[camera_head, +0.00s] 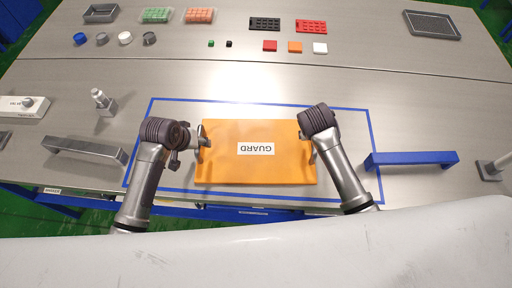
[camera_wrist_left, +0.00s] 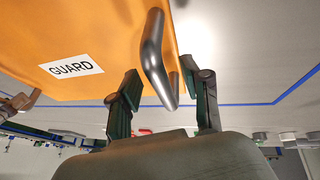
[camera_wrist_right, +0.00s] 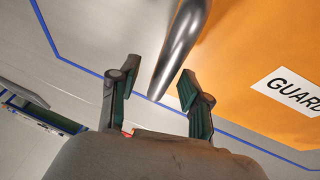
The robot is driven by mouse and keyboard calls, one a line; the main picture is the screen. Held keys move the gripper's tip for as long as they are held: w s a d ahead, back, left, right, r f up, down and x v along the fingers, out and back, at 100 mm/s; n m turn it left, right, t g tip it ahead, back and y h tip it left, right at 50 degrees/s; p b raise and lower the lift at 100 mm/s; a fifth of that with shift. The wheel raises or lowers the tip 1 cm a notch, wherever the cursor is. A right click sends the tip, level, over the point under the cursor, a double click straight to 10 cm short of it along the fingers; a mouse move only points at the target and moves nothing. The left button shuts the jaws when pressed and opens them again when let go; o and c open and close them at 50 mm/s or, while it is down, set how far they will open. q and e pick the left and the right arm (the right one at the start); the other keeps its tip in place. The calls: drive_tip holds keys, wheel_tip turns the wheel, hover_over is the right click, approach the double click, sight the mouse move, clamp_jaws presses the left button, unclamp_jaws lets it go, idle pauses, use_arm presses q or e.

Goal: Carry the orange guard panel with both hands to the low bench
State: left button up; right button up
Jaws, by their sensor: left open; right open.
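The orange guard panel (camera_head: 228,170) lies flat on the metal table inside a blue outlined rectangle, with a white GUARD label. It has a metal handle at each short side. My left gripper (camera_head: 198,142) is at the panel's left side; in the left wrist view my left gripper (camera_wrist_left: 160,92) is open, its fingers on either side of the handle (camera_wrist_left: 155,58). My right gripper (camera_head: 306,136) is at the right side; in the right wrist view my right gripper (camera_wrist_right: 155,85) is open, with the handle (camera_wrist_right: 180,45) between its fingers. The low bench cannot be made out.
A grey bar handle (camera_head: 85,149) lies left of the outline and a blue bar handle (camera_head: 412,158) right of it. A small metal fitting (camera_head: 103,101) stands at the left. Trays and small blocks sit along the back. The table between them and the panel is clear.

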use_arm(q)
drive_tip(key=shift+f, duration=0.15)
use_arm(e)
drive_tip(key=shift+f, duration=0.15)
use_arm(q)
clamp_jaws()
use_arm(e)
clamp_jaws()
use_arm(q)
drive_tip(key=shift+w+r, duration=0.2)
drive_tip(key=shift+r, duration=0.05)
use_arm(e)
drive_tip(key=shift+w+r, duration=0.2)
drive_tip(key=shift+r, duration=0.1)
